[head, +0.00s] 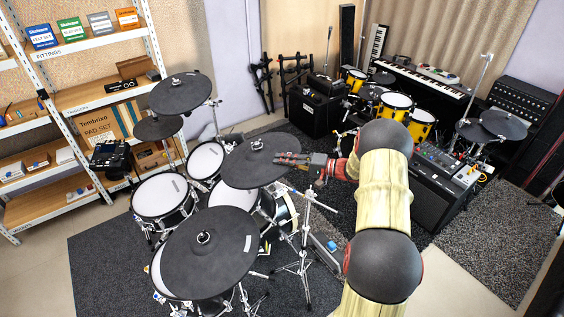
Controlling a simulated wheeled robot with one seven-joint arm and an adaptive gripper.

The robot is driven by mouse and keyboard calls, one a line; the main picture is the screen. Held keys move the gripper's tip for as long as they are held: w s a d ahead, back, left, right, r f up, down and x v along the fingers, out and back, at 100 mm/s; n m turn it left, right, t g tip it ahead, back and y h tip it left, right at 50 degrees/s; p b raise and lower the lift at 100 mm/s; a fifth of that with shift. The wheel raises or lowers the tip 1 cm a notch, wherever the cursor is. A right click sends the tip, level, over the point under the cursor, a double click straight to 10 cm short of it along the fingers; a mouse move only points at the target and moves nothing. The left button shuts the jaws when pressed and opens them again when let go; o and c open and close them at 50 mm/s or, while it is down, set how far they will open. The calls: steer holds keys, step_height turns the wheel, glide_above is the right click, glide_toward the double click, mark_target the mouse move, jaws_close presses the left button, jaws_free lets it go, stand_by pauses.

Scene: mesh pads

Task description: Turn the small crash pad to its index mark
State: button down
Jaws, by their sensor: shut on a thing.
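The small crash pad, which I take to be the dark round cymbal pad (240,170) in the middle of the kit, sits on a stand with a knob at its centre. My gripper (281,158) reaches in from the right over this pad, its fingers at the pad's right part. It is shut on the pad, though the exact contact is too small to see. I cannot make out the index mark at this size.
A large dark pad (195,265) is at the front, with two more pads (180,93) (158,128) at the back left. White-headed drums (160,196) stand between them. Stand legs spread below my arm. Shelves (85,100) line the left; a yellow kit (396,101) and amplifiers are at the right.

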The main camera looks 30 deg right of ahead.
steer(key=c, duration=1.8)
jaws_free()
steer(key=shift+c, duration=0.2)
steer(key=shift+w, duration=0.1)
steer(key=v, duration=1.2)
steer(key=shift+c, duration=0.2)
